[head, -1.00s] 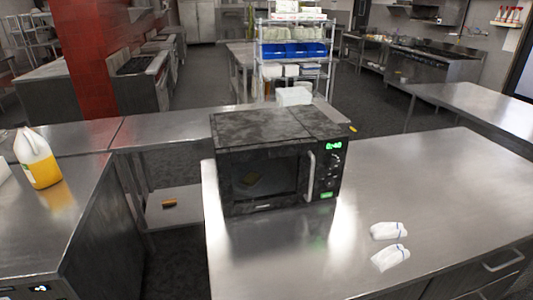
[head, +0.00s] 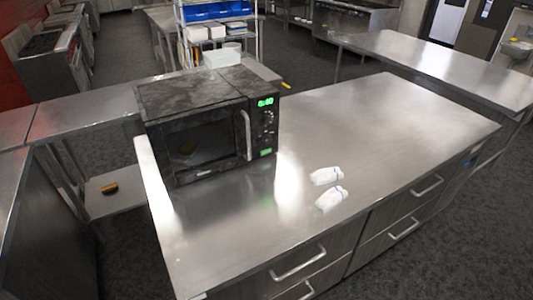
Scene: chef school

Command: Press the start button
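A dark, mottled microwave (head: 205,125) stands on the left end of a steel counter, with its door shut. A green lit display (head: 265,102) sits at the top of its right-hand panel. Small knobs or buttons lie below the display. A small green lit button (head: 266,152) is at the bottom of the panel; its lettering is too small to read. A vertical handle (head: 246,135) runs along the door's right edge. Something small and yellowish shows dimly through the door window. Neither of my grippers is in view.
Drawers with bar handles (head: 299,263) face the front. A low shelf (head: 115,192) is at left. Dark floor is open at lower right.

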